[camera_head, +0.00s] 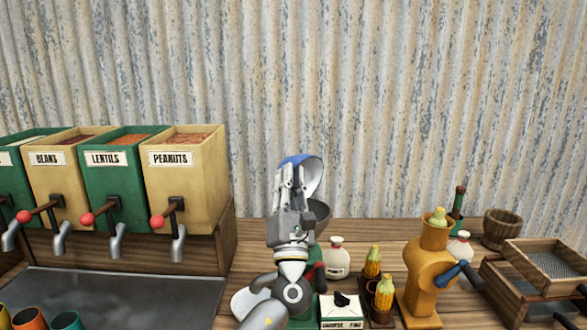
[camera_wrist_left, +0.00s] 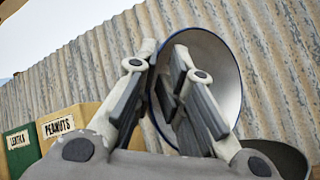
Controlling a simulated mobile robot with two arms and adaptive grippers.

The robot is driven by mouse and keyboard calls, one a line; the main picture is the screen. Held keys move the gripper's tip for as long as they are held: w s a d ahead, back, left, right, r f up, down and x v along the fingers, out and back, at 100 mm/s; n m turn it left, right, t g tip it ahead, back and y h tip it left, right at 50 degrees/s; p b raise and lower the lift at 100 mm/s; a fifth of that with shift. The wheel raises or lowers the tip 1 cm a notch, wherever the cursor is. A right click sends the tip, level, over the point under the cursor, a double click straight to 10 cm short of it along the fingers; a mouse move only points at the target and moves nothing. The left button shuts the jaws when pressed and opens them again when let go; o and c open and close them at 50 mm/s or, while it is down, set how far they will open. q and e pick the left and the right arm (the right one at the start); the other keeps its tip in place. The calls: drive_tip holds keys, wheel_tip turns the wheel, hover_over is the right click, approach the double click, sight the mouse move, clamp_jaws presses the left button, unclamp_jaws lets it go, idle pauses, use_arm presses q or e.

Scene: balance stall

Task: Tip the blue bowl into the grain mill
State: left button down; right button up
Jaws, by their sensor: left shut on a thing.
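The blue bowl (camera_head: 315,177) is tipped steeply onto its side, with its pale inside facing right in the head view. My left gripper (camera_head: 291,174) is shut on its rim and holds it up above the counter. In the left wrist view the bowl (camera_wrist_left: 212,62) shows its pale inside and blue rim between and behind the fingers (camera_wrist_left: 164,52); I see no grain in the visible part. The grain mill's dark hopper (camera_head: 320,213) is just below the bowl, mostly hidden by my gripper. The mill's box (camera_head: 341,311), with a coarse/fine label, shows at the front. My right gripper is not in view.
An orange machine (camera_head: 429,272) with a blue handle stands right of the mill. Corn cobs (camera_head: 384,289) and a white jar (camera_head: 336,256) stand between. Labelled dispensers (camera_head: 185,185) fill the left. Sieves (camera_head: 548,262) are at the right. A corrugated wall is behind.

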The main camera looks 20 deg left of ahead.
use_arm(q)
drive_tip(key=n+g+p, duration=0.1)
drive_tip(key=a+n+g+y+p, duration=0.1)
drive_tip(key=p, duration=0.1)
drive_tip(key=w+n+g+p, duration=0.1)
drive_tip(key=p, duration=0.1)
drive_tip(key=shift+a+r+n+y, duration=0.3)
drive_tip(key=shift+a+r+y, duration=0.05)
drive_tip(key=shift+a+y, duration=0.05)
drive_tip(key=w+a+n+g+h+p, duration=0.4)
drive_tip(key=a+n+g+h+p, duration=0.3)
drive_tip(key=g+p, duration=0.6)
drive_tip(key=n+p, duration=0.2)
drive_tip(key=p, duration=0.3)
drive_tip(key=shift+f, duration=0.3)
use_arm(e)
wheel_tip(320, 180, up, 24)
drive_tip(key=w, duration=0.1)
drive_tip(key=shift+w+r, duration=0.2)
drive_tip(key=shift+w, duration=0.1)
use_arm(q)
drive_tip(key=shift+a, duration=0.1)
